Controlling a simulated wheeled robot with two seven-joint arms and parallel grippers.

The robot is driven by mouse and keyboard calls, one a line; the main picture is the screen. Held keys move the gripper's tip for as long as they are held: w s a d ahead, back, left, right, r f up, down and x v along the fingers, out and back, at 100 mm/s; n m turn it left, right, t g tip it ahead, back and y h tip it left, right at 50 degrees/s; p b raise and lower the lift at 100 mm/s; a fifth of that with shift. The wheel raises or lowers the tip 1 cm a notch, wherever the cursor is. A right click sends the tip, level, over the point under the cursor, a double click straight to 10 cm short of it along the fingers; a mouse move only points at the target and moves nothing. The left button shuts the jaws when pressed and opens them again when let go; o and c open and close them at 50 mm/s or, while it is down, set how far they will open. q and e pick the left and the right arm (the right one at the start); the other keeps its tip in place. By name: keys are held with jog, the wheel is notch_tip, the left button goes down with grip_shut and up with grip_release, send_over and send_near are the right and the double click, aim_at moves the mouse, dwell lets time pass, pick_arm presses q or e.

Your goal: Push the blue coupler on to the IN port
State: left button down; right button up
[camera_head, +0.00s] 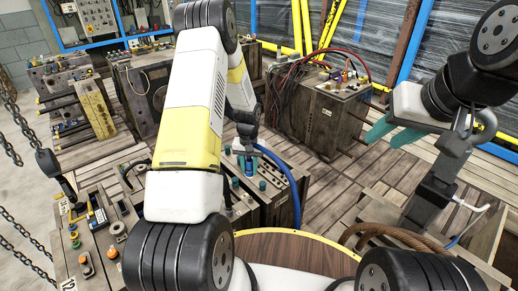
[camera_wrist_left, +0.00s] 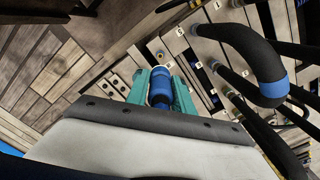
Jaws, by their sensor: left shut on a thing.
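The blue coupler (camera_wrist_left: 160,83) is between the teal fingertips of my left gripper (camera_wrist_left: 160,92) in the left wrist view, and the fingers are closed on its sides. In the head view my left gripper (camera_head: 244,164) is above the side of a dark mould block (camera_head: 275,208), with a little of the blue coupler (camera_head: 249,170) visible. A blue hose (camera_head: 289,180) arcs down to the right from there. I cannot pick out the IN port or its label, nor tell whether the coupler touches a port. My right gripper (camera_head: 393,132) is empty, its teal fingers apart, at the right.
More mould blocks stand behind, one with red hoses (camera_head: 318,105). A bench with coloured fittings (camera_head: 85,250) is at the lower left. Thick black hoses (camera_wrist_left: 250,50) cross the right of the wrist view. A round wooden top (camera_head: 290,247) and brown rope (camera_head: 395,235) lie in front. Plank floor is clear at centre right.

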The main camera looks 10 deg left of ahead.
pick_arm(q)
jog(key=shift+f, duration=6.25)
jog(key=shift+f, duration=1.45)
jog(key=c, duration=1)
grip_release()
jog(key=shift+r, duration=3.9)
